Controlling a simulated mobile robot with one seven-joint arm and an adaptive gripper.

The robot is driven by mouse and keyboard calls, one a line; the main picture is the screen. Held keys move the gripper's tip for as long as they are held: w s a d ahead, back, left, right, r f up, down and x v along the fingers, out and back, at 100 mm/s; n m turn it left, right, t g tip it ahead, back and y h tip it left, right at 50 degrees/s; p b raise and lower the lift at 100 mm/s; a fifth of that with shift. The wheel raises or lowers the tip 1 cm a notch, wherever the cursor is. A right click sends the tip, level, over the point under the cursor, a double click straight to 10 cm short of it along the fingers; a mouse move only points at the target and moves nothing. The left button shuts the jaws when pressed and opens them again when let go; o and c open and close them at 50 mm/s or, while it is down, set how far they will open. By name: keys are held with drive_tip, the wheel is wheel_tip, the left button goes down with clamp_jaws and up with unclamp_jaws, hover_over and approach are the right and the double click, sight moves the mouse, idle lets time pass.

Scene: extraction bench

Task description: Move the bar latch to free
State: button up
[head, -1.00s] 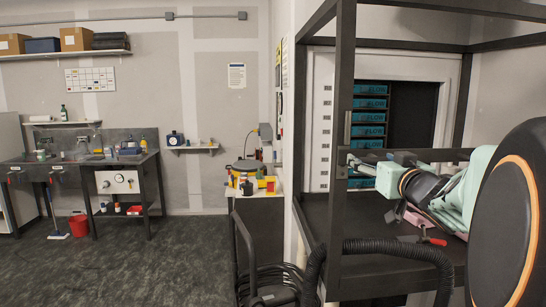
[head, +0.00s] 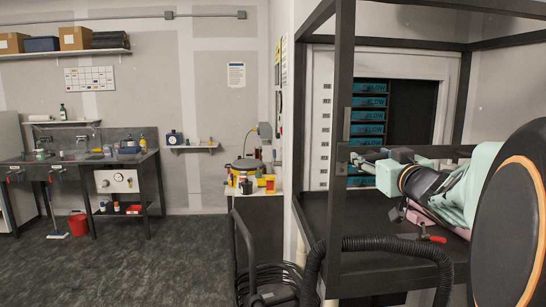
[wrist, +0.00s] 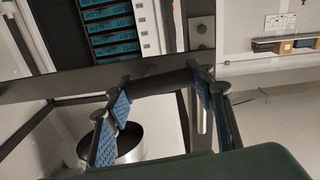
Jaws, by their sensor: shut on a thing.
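The bar latch (wrist: 160,82) shows in the wrist view as a short dark rounded bar lying across the dark frame, between my fingertips. My gripper (wrist: 158,92) has blue-padded fingers on either side and is shut on this bar. A grey metal plate with a round knob (wrist: 201,32) sits on the frame post just above. In the head view my gripper (head: 364,158) is at the front post of the dark frame, at crossbar height. The latch is too small and too covered by the fingers to make out there.
The dark frame post (head: 343,100) and crossbar (head: 440,152) stand close around my gripper. A red-handled tool (head: 432,238) lies on the dark bench below. Blue-labelled drawers (head: 369,115) are behind. A black hose (head: 400,245) curves in front of the bench.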

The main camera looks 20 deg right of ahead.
drive_tip(key=n, duration=0.1)
drive_tip(key=n+b, duration=0.1)
drive_tip(key=n, duration=0.1)
drive_tip(key=n+b, duration=0.1)
drive_tip(key=shift+d+f, duration=0.1)
drive_tip(key=shift+f, duration=0.2)
drive_tip(key=n+b, duration=0.3)
drive_tip(key=n, duration=0.2)
drive_tip(key=shift+f, duration=0.2)
drive_tip(key=n+b, duration=0.2)
drive_tip(key=n, duration=0.2)
drive_tip(key=shift+d+f, duration=0.1)
drive_tip(key=shift+d, duration=0.1)
drive_tip(key=shift+s+d+n+b, duration=0.15)
drive_tip(key=shift+n+b, duration=0.65)
drive_tip(key=shift+n, duration=1.2)
drive_tip(key=o, duration=1.2)
drive_tip(key=shift+c, duration=0.2)
